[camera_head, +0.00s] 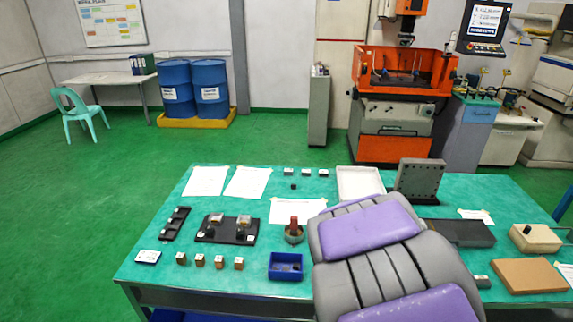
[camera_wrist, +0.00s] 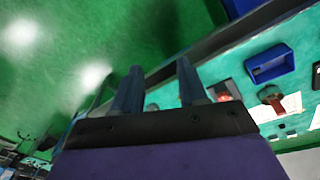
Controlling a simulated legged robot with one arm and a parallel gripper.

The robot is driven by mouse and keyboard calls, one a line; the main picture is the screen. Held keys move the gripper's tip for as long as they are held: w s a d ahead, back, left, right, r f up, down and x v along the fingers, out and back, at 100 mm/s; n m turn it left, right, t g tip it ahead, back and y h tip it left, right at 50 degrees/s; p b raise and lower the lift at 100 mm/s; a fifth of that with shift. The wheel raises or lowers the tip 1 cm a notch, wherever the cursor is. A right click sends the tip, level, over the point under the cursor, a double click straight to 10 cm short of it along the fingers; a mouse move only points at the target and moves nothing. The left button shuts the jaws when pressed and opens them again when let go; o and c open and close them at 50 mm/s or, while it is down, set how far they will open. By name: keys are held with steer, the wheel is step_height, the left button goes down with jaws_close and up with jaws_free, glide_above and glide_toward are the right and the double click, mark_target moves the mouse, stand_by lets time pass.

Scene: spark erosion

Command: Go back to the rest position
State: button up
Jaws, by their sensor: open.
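My gripper (camera_wrist: 159,66) shows in the wrist view with its two dark fingers apart and nothing between them. Beyond the fingers are the green floor and the near edge of the teal workbench. In the head view my grey and purple arm covers the front middle of the workbench (camera_head: 335,185); the fingers are not visible there. A blue bin (camera_head: 286,266) stands on the bench just left of my arm, and it also shows in the wrist view (camera_wrist: 270,62), right of the fingers. I cannot tell the gripper's exact height relative to the bench.
Several small brown blocks (camera_head: 200,260), a black fixture (camera_head: 227,230) and a round pot (camera_head: 294,233) lie left of my arm. A grey plate (camera_head: 420,181) stands upright behind it. A brown board (camera_head: 529,276) lies at right. Open green floor (camera_head: 90,190) lies left.

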steer(key=s+r+n+g, duration=0.1)
steer(key=s+r+n, duration=0.2)
steer(key=s, duration=0.8)
steer(key=s+r+n+g+y+b, duration=0.1)
steer(key=s+r+n, duration=0.2)
steer(key=s, duration=0.8)
steer(key=shift+s+r+n+y, duration=0.15)
steer(key=shift+r+n+y, duration=0.15)
steer(key=shift+r+n, duration=0.15)
steer(key=shift+a, duration=0.15)
